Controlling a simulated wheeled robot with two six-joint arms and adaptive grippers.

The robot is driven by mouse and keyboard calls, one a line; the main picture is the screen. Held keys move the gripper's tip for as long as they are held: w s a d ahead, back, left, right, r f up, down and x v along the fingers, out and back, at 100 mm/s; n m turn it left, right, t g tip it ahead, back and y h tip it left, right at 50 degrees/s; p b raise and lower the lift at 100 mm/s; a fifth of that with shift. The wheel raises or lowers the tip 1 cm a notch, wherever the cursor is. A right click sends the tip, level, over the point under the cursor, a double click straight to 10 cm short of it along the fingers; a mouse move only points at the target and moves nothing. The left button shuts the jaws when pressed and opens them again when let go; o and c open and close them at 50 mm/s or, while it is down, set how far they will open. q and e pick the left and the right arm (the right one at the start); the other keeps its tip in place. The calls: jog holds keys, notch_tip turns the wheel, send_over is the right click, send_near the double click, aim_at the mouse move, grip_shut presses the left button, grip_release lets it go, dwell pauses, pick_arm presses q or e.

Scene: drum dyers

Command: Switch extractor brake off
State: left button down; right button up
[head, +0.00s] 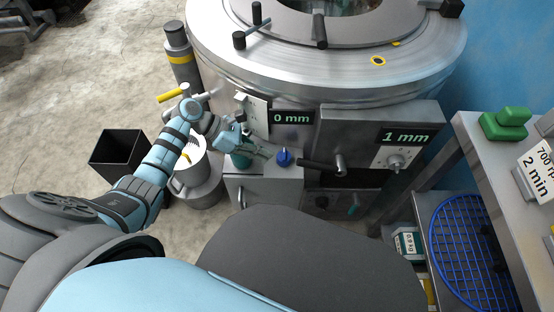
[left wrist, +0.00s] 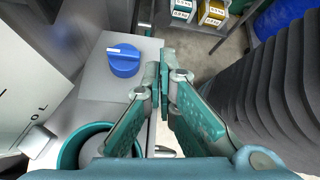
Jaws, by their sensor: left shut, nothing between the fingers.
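A blue rotary knob (head: 284,157) sits on top of a grey metal cabinet (head: 262,192) in front of the large drum. In the left wrist view the knob (left wrist: 125,64) has a white pointer mark on its top. I read no label for the brake on it. My left gripper (head: 268,153) is shut and empty, with its fingertips just left of the knob in the head view. In the left wrist view the shut fingertips (left wrist: 164,72) are to the right of the knob, apart from it in the picture. My right gripper is not in view.
The steel drum (head: 330,75) has displays reading 0 mm (head: 292,118) and 1 mm (head: 404,136). A teal-rimmed round opening (left wrist: 68,158) lies near the gripper. A black bin (head: 118,155) stands left.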

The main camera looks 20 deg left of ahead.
pick_arm(q)
jog(key=b+x, duration=0.4)
jog(key=x, duration=0.5)
jog(key=shift+a+f, duration=0.1)
jog(key=shift+a, duration=0.05)
jog(key=shift+f, duration=0.1)
